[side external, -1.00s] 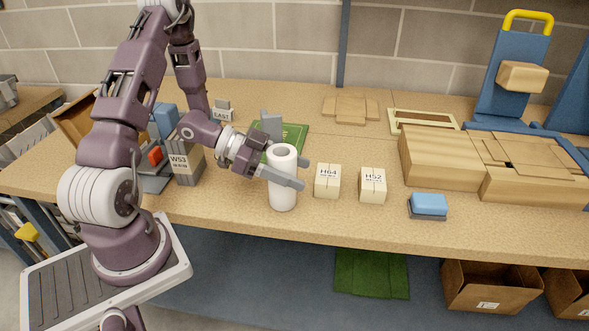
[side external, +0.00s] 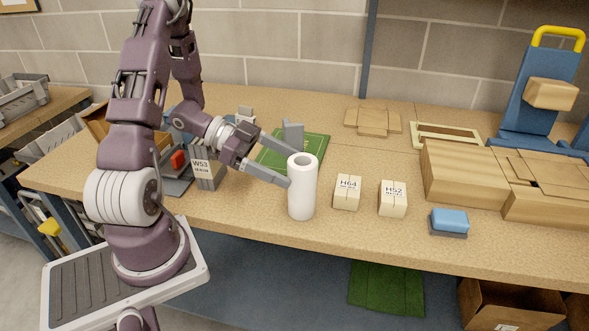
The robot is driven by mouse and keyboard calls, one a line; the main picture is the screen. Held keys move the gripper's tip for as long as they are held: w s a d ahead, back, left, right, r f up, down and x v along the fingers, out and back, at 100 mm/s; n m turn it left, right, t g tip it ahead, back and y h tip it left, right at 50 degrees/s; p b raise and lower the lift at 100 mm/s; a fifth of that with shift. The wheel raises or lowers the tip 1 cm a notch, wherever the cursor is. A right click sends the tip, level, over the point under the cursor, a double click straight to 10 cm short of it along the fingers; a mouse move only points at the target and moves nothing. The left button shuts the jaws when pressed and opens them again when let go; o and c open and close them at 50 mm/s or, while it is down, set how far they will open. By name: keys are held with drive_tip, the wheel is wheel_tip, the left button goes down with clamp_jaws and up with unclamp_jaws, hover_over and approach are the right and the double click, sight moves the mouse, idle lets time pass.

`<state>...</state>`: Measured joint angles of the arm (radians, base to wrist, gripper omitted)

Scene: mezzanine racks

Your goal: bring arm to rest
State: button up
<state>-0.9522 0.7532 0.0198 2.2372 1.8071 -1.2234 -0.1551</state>
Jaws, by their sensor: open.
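Boxes H64 (side external: 347,193) and H52 (side external: 393,199) stand right of the roll, with a blue-topped block (side external: 449,221) farther right. A green mat (side external: 312,148) lies behind the roll. Wooden pieces (side external: 465,175) fill the right side.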

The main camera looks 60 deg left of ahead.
drive_tip(key=w+d+r+m, duration=0.2)
drive_tip(key=d+r+m, duration=0.1)
drive_tip(key=d+r, duration=0.35)
drive_tip(key=w+d+r+m, duration=0.25)
drive_tip(key=d+r, duration=0.25)
drive_tip(key=r, duration=0.3)
drive_tip(key=s+d+r+t+y, duration=0.25)
drive_tip(key=d+r+t, duration=0.25)
drive_tip(key=d+r, duration=0.5)
drive_tip(key=s+a+f+n+g+y, duration=0.2)
drive_tip(key=s+a+n+y, duration=0.1)
drive_tip(key=a+n+y, duration=0.3)
drive_tip(key=s+a+f+n+g+y, duration=0.1)
drive_tip(key=s+a+f+n+y, duration=0.15)
drive_tip(key=a+n, duration=0.4)
drive_tip(key=s+d+f+n+g, duration=0.1)
drive_tip(key=s+f+g, duration=0.1)
drive_tip(key=s, duration=0.4)
drive_tip(key=s+d+f+n+g+h, duration=0.1)
drive_tip(key=s+d+f+g, duration=0.1)
drive_tip(key=s+f+g, duration=0.1)
drive_tip(key=s+g, duration=0.1)
drive_tip(key=s, duration=0.1)
drive_tip(key=shift+s+f, duration=0.2)
drive_tip(key=shift+s, duration=0.15)
